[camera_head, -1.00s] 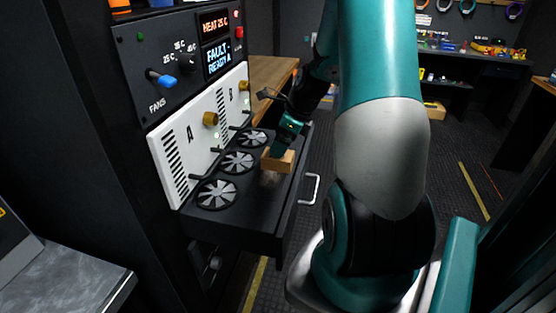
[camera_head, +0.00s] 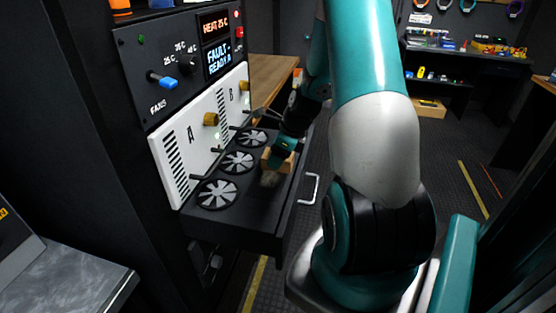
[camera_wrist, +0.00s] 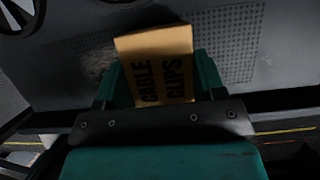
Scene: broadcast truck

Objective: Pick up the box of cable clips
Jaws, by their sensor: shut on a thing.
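The box of cable clips (camera_wrist: 157,65) is a small tan box with dark "CABLE CLIPS" lettering. In the wrist view it sits between the two teal fingers of my gripper (camera_wrist: 160,88), which is shut on it. In the head view the box (camera_head: 270,157) is at the right part of the open fan drawer, beside the fans, with my gripper (camera_head: 280,153) over it and hiding part of it. I cannot tell whether the box touches the drawer surface.
The pulled-out drawer (camera_head: 235,222) has several fans and a metal handle (camera_head: 309,190) at its front. White panels A and B (camera_head: 178,162) stand behind it, with a control panel (camera_head: 150,50) above. A grey bench (camera_head: 80,285) is at lower left. Floor is open at right.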

